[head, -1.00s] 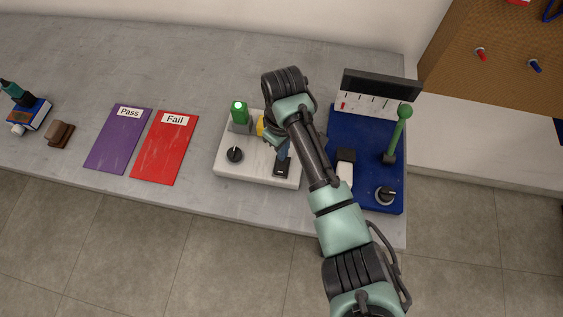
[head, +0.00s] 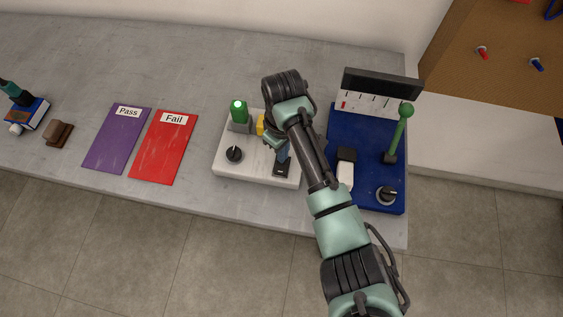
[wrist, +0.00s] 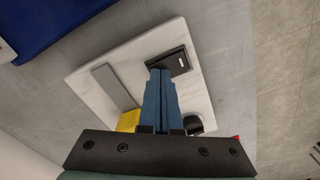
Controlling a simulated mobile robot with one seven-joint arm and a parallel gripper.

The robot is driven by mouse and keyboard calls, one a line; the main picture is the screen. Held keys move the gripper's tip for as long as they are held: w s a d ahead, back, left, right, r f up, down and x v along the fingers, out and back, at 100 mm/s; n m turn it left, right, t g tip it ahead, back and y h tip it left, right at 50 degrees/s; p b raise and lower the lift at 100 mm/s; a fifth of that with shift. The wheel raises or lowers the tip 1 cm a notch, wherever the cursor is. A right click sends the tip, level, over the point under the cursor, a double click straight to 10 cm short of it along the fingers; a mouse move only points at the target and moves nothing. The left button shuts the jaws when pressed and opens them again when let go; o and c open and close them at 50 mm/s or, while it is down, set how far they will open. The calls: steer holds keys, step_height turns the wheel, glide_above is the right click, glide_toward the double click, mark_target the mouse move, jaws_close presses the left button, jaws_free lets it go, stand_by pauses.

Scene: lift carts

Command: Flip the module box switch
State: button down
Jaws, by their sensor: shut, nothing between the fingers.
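A white box (head: 251,173) on the grey table carries a black switch (head: 281,171) at its front right. I take this as the module box and switch. The switch also shows in the wrist view (wrist: 181,61) as a black plate. My gripper (head: 283,156) is shut and empty, its blue fingers pointing down over the box. In the wrist view the closed fingertips (wrist: 160,73) overlap the near edge of the switch plate and hide part of it. I cannot tell whether they touch it.
The white box also bears a glowing green lamp (head: 239,112), a black knob (head: 234,154) and a yellow part (head: 260,126). A blue panel (head: 361,131) with a green lever (head: 400,130) stands right, partly behind my arm. Purple Pass (head: 113,145) and red Fail (head: 162,152) mats lie left.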

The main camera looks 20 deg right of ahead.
steer(key=shift+f, duration=0.25)
steer(key=shift+r, duration=0.1)
step_height(320, 180, up, 7)
steer(key=p, duration=0.7)
stand_by(0.6)
